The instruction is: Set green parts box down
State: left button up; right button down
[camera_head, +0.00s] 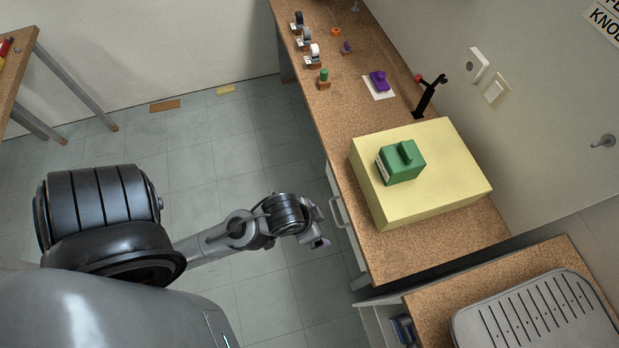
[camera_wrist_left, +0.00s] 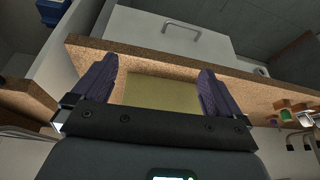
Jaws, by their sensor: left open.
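The green parts box (camera_head: 401,162), with a raised grip on top and a pale label on its left side, sits upright on a large pale yellow box (camera_head: 437,202). The yellow box stands on the cork-topped bench (camera_head: 400,262). My left gripper (camera_head: 322,226) is left of the bench edge, apart from the green box. In the left wrist view its two dark ridged fingers (camera_wrist_left: 158,68) are spread with nothing between them. Part of the yellow box (camera_wrist_left: 165,95) shows beyond them; the green box cannot be made out there. My right gripper is not in view.
A grey slotted tray (camera_head: 537,318) lies on the lower-right surface. Bare cork lies between sheet and yellow box.

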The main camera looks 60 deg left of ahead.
pick_arm(q)
jog(key=shift+s+d+r+g, duration=0.1)
jog(key=shift+s+r+g, duration=0.1)
jog(key=shift+s, duration=0.25)
jog(key=shift+s+r+g, duration=0.1)
jog(key=shift+s+g, duration=0.1)
jog(key=shift+s, duration=0.25)
